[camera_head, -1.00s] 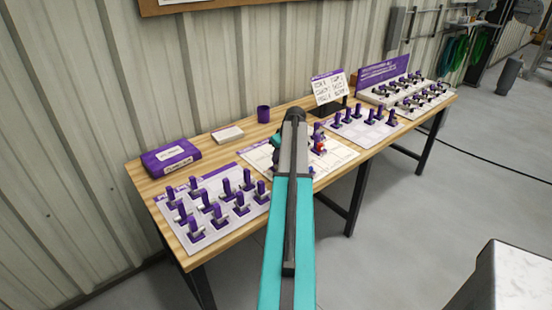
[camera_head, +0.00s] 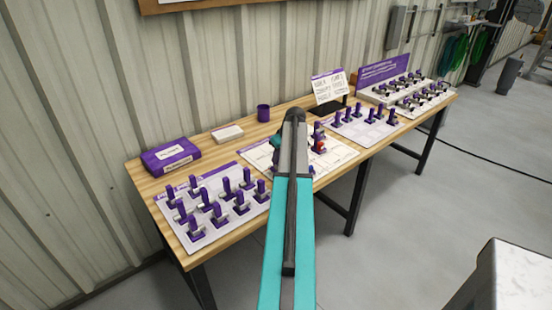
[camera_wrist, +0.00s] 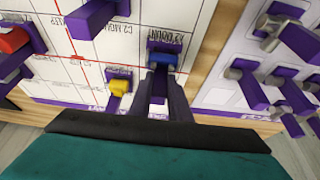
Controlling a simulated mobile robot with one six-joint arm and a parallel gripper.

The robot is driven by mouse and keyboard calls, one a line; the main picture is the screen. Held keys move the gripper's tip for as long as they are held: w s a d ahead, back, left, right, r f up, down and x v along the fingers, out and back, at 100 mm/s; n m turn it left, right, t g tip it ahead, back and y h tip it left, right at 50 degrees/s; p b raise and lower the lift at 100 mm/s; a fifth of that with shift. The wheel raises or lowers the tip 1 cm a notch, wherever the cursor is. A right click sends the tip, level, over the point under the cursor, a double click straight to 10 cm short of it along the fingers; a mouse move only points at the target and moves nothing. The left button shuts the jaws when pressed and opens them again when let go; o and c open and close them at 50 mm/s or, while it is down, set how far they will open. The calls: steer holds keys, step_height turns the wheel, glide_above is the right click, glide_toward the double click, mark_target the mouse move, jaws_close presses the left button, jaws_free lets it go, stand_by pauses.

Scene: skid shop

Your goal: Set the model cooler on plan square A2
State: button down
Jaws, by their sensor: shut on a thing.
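My gripper (camera_wrist: 161,88) shows at the bottom middle of the wrist view, its two fingers shut on a purple model with a blue part (camera_wrist: 163,59), which I take to be the model cooler. The model is over the white plan sheet (camera_wrist: 140,48), at a square whose upside-down label seems to read A2. I cannot tell whether its base touches the sheet. In the head view my arm hides the gripper and the held model; the plan sheet (camera_head: 337,156) shows on both sides of the arm.
A yellow-marked model (camera_wrist: 119,85) stands just left of the held one. A red-marked model (camera_wrist: 14,40) is at far left, and a purple model (camera_wrist: 92,17) stands above. Trays of purple models (camera_head: 236,222) (camera_head: 378,131) flank the sheet. A purple mug (camera_head: 263,113) stands behind.

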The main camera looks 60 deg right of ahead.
steer(key=shift+f, duration=0.3)
steer(key=c, duration=1.6)
jaws_free()
steer(key=shift+o, duration=0.2)
steer(key=shift+s+r, duration=0.15)
steer(key=shift+r, duration=0.45)
steer(key=shift+r, duration=0.1)
step_height(320, 180, up, 7)
steer(key=p, duration=0.3)
steer(key=shift+s, duration=0.15)
stand_by(0.4)
